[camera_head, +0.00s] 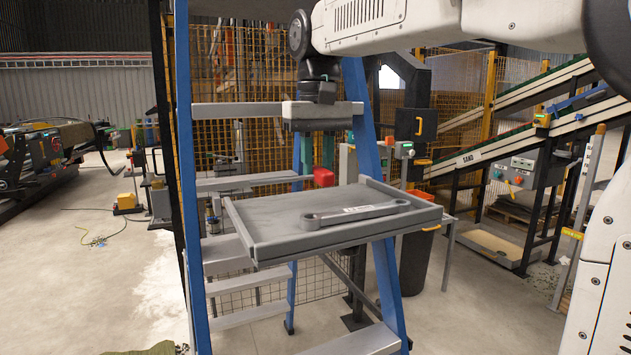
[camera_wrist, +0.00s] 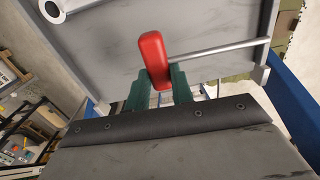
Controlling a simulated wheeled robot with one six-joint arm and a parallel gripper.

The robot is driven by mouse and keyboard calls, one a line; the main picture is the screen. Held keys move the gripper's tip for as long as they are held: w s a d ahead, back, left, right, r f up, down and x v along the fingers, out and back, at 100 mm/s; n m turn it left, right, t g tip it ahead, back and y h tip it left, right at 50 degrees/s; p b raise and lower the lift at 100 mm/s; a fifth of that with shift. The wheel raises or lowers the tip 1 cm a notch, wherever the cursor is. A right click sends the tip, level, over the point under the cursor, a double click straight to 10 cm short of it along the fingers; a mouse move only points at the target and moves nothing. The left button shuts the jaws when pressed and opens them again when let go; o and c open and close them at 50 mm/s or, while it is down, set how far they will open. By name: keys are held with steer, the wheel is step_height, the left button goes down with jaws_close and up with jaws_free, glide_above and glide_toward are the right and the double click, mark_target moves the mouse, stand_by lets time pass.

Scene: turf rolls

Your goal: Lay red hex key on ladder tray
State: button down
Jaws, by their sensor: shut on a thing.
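The red hex key (camera_head: 323,178) has a red handle and a thin grey shaft. My gripper (camera_head: 317,170) points down and is shut on the handle, just above the back edge of the ladder tray (camera_head: 262,246). In the wrist view the red handle (camera_wrist: 152,52) sits between the green fingertips (camera_wrist: 158,84), and the shaft runs off to the right over the tray (camera_wrist: 110,50). I cannot tell the exact gap between key and tray. The grey tray is mounted on the blue ladder.
A grey wrench (camera_head: 355,214) lies across the middle and right of the tray; its ring end (camera_wrist: 52,10) shows at the wrist view's top left. The tray's left part is bare. The blue ladder rails (camera_head: 372,180) stand on both sides, with a step (camera_head: 250,110) above the tray.

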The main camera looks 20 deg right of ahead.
steer(key=shift+w+a+f, duration=0.1)
steer(key=shift+a+f, duration=0.1)
steer(key=shift+f, duration=1.6)
steer(key=shift+f, duration=0.1)
steer(key=c, duration=1.2)
jaws_free()
step_height(320, 180, up, 12)
steer(key=shift+r, duration=0.15)
